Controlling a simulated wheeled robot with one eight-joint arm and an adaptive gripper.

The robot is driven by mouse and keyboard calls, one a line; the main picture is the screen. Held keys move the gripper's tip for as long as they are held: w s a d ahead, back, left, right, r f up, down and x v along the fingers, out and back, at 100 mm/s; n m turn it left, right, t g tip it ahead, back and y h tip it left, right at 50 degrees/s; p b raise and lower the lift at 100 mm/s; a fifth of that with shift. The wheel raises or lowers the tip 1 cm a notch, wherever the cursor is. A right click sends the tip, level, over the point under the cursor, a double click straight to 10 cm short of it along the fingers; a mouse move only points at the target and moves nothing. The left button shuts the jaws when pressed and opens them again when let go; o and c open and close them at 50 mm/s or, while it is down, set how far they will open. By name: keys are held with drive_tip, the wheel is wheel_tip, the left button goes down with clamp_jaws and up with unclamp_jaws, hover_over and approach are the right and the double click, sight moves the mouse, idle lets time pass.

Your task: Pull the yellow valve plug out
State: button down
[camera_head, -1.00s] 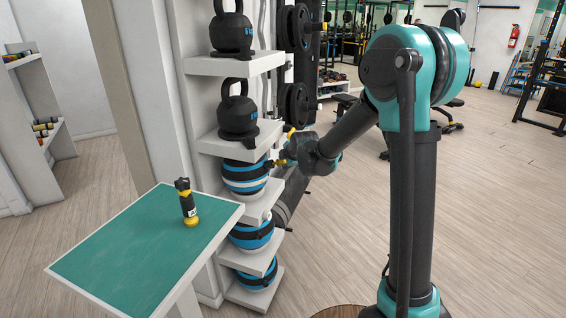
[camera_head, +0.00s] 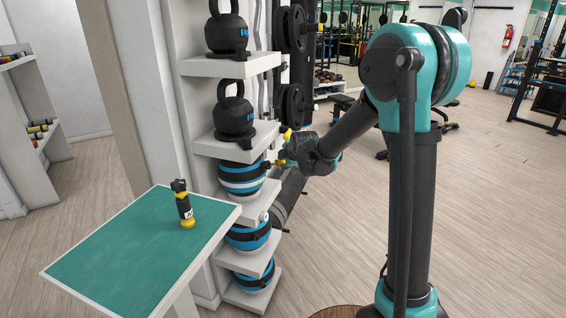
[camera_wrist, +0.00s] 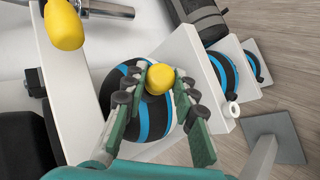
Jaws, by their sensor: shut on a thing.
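The yellow valve plug (camera_wrist: 158,79) shows in the wrist view between my fingertips, in front of a black ball with blue stripes (camera_wrist: 133,112). My gripper (camera_wrist: 155,82) is shut on the plug, and its rounded end sticks out between the fingers. The fingers hide its inner end, so I cannot tell whether it is still seated in the ball. In the head view my gripper (camera_head: 287,158) is at the right side of the upper striped ball (camera_head: 242,180), with a small yellow bit showing there.
Another yellow knob (camera_wrist: 63,25) is close to my gripper in the wrist view. Kettlebells (camera_head: 233,118) stand on the white shelves (camera_head: 229,65) above the ball. A black and yellow cylinder (camera_head: 184,207) stands on the green-topped table (camera_head: 120,262).

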drive_tip(key=shift+d+r, duration=0.1)
drive_tip(key=shift+d, duration=0.05)
drive_tip(key=shift+s+d+r, duration=0.15)
drive_tip(key=shift+d, duration=0.2)
drive_tip(key=shift+s+d+r, duration=0.15)
drive_tip(key=shift+d, duration=0.2)
drive_tip(key=shift+r, duration=0.1)
drive_tip(key=shift+r, duration=2.8)
